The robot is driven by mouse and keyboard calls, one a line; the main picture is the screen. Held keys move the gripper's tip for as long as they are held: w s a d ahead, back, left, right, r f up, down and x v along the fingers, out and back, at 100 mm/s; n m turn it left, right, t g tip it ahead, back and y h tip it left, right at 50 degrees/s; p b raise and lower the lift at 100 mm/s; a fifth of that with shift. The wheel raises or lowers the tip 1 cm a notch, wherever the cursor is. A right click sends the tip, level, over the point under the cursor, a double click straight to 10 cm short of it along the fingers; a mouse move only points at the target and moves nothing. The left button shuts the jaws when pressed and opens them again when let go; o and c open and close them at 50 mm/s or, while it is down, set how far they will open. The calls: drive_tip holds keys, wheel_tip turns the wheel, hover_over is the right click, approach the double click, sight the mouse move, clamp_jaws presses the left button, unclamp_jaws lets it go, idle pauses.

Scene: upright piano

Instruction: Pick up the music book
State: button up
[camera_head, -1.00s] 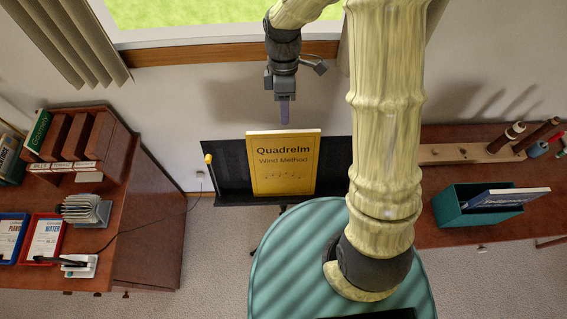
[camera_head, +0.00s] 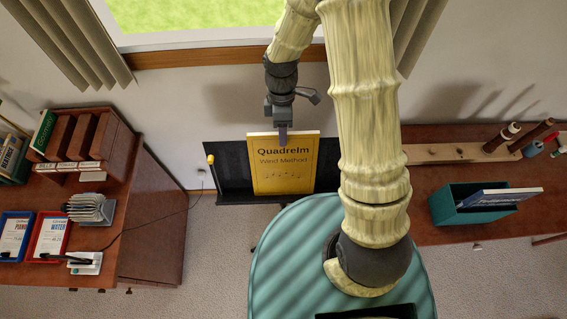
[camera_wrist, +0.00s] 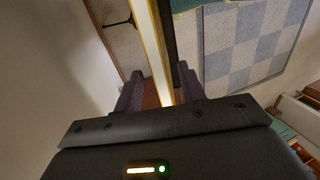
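The music book, yellow with "Quadrelm Wind Method" on its cover (camera_head: 284,172), stands upright against a black music stand (camera_head: 232,165). I cannot tell whether either finger touches the book.
A desk with a wooden sorter (camera_head: 80,140) and trays stands at the left. At the right a brown desk (camera_head: 425,215) holds a teal box with a book (camera_head: 460,205) and a wooden rack with pegs (camera_head: 450,152). A window and curtains are behind.

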idle(0.4)
clamp_jaws()
wheel_tip(320, 180, up, 10)
drive_tip(key=b, duration=0.2)
drive_tip(key=shift+b, duration=0.3)
idle(0.3)
idle(0.5)
